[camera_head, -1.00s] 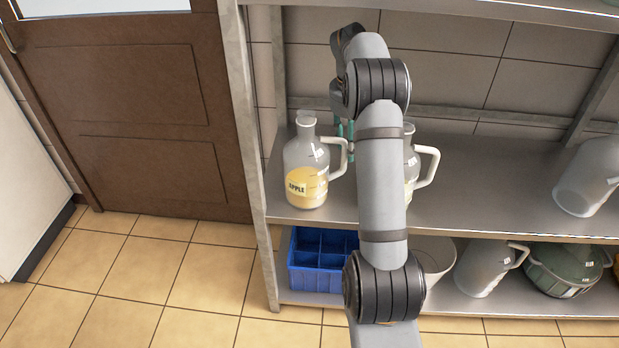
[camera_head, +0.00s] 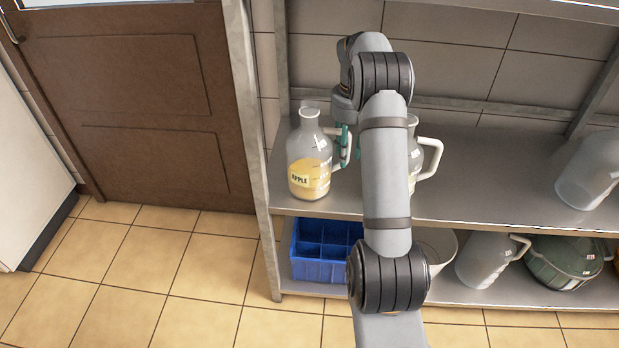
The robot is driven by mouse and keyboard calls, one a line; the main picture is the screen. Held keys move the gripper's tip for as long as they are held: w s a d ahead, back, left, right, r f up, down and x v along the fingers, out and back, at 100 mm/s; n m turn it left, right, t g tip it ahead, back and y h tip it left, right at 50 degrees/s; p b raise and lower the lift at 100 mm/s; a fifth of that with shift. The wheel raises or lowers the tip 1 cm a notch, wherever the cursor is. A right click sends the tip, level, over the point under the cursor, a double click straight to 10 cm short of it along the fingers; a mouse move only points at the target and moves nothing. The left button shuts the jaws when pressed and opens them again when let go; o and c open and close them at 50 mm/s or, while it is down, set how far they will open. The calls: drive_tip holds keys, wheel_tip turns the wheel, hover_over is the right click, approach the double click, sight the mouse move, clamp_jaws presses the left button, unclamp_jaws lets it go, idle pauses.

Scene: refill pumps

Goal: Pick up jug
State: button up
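The clear jug (camera_head: 308,160) labelled APPLE holds yellow liquid and stands near the left end of the middle shelf. Its pale handle (camera_head: 346,145) faces right. A second clear jug (camera_head: 413,160) with a pale handle stands to its right, partly hidden behind my arm. My gripper (camera_head: 343,143) has teal fingers and is at the APPLE jug's handle, overlapping it in the picture. My arm hides part of the gripper. Whether the fingers are closed on the handle cannot be told.
The metal shelf (camera_head: 480,180) has free room between the second jug and a grey container (camera_head: 592,172) at right. A shelf post (camera_head: 256,150) stands left of the APPLE jug. Below are a blue divided crate (camera_head: 320,271), a grey jug (camera_head: 485,263) and a green container (camera_head: 562,262).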

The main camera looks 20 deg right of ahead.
drive_tip(key=shift+c, duration=0.4)
drive_tip(key=c, duration=0.7)
drive_tip(key=shift+r, duration=0.1)
clamp_jaws()
